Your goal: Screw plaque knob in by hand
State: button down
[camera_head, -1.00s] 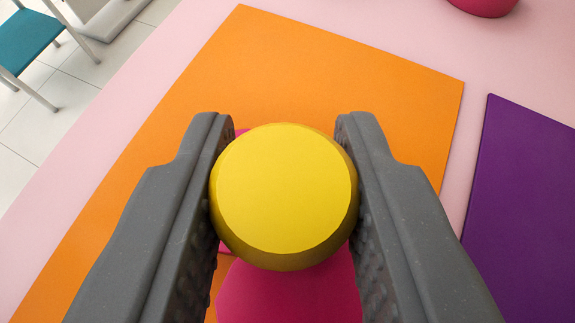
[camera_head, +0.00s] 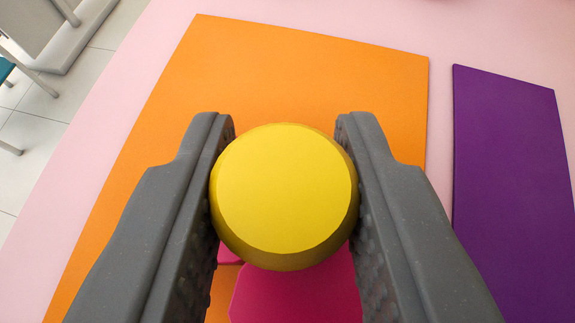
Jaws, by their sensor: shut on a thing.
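A round yellow knob (camera_head: 285,195) with a flat top face sits between the two grey fingers of my gripper (camera_head: 284,195). Both fingers touch its sides, and the gripper is shut on it. A magenta piece (camera_head: 295,292) shows below and partly behind the knob; the knob hides much of it. I cannot tell whether the knob touches it. An orange plaque or mat (camera_head: 300,80) lies flat on the pink table under them.
A purple panel (camera_head: 510,160) lies to the right, with a strip of bare pink table (camera_head: 440,120) between it and the orange one. The table's left edge borders a white tiled floor (camera_head: 50,110). Part of a teal chair (camera_head: 5,68) shows at the far left.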

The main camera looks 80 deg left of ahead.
dwell(0.4)
grip_release()
dwell(0.6)
jog(key=v, duration=0.9)
jog(key=shift+s+b, duration=0.15)
jog(key=shift+b, duration=0.3)
dwell(0.9)
dwell(0.4)
